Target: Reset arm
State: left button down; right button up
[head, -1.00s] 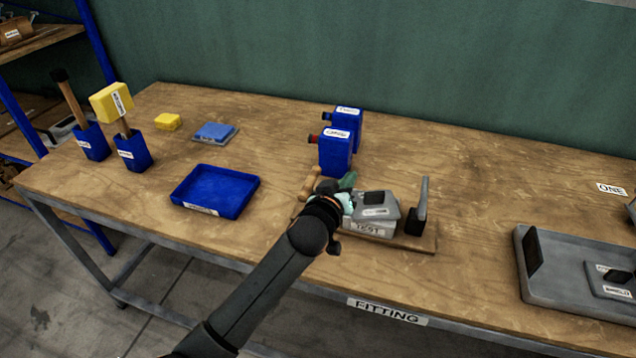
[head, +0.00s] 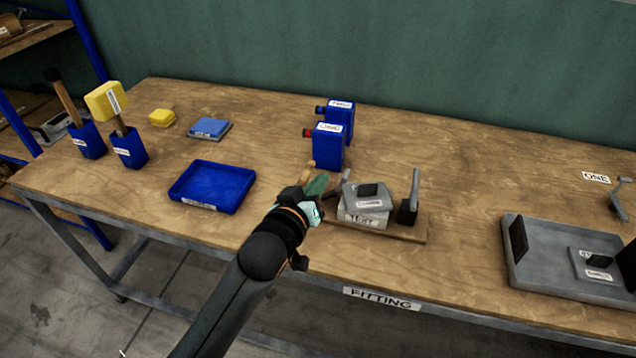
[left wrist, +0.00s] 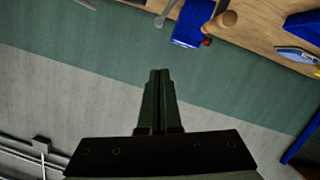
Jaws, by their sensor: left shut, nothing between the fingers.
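My left gripper (head: 316,196) is shut and empty. It is in the middle of the head view, at the left end of a small wooden-based press (head: 408,232), above the table's front part. In the left wrist view its two green fingers (left wrist: 160,76) lie together with nothing between them. The press holds a grey labelled block (head: 364,216) with a grey plate (head: 376,201) on top. A wooden handle (head: 308,171) shows just behind the gripper. My right gripper is not in view.
Two blue bottles (head: 329,148) stand behind the gripper. A blue tray (head: 180,195) lies to the left, with mallets in blue holders (head: 130,150) beyond. A large grey press tray (head: 530,277) is at the right. The table's (head: 460,180) middle back is clear.

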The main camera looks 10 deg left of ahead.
pick_arm(q)
jog(key=shift+s, duration=0.1)
dwell(0.4)
jog(key=s+a+f+m+g, duration=0.2)
jog(key=s+f+g, duration=0.1)
jog(key=s+f, duration=0.9)
jog(key=s+a+f+m+g, duration=0.2)
jog(key=s+f+m, duration=0.1)
jog(key=s+f, duration=0.9)
notch_tip(320, 180, down, 4)
jog(key=shift+s+a+r+g, duration=0.2)
jog(key=shift+s+a+g, duration=0.1)
jog(key=shift+g, duration=0.1)
